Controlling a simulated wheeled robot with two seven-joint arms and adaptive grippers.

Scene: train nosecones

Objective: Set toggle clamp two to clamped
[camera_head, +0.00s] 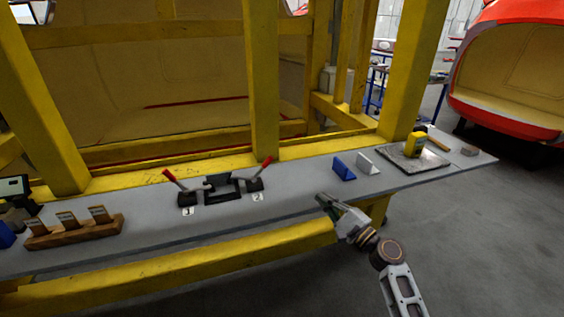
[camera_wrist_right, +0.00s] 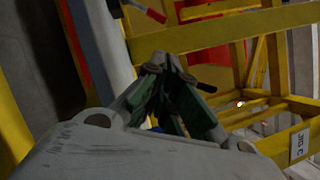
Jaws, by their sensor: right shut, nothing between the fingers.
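Toggle clamp two (camera_head: 255,184) stands on the grey bench shelf (camera_head: 300,189), behind a small label marked 2. Its red-tipped handle (camera_head: 266,162) sticks up and leans to the right. Toggle clamp one (camera_head: 186,197) stands to its left, with its red handle leaning up to the left. A dark bracket (camera_head: 221,187) sits between them. My right gripper (camera_head: 321,199) is shut and empty at the shelf's front edge, to the right of clamp two and apart from it. Its closed fingers (camera_wrist_right: 163,66) also show in the right wrist view. My left gripper is not in view.
A wooden block with several upright pieces (camera_head: 75,232) stands at the left. Blue (camera_head: 343,168) and white (camera_head: 367,163) angle pieces and a metal plate (camera_head: 412,158) with a yellow tool lie to the right. A yellow post (camera_head: 264,80) rises behind clamp two.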

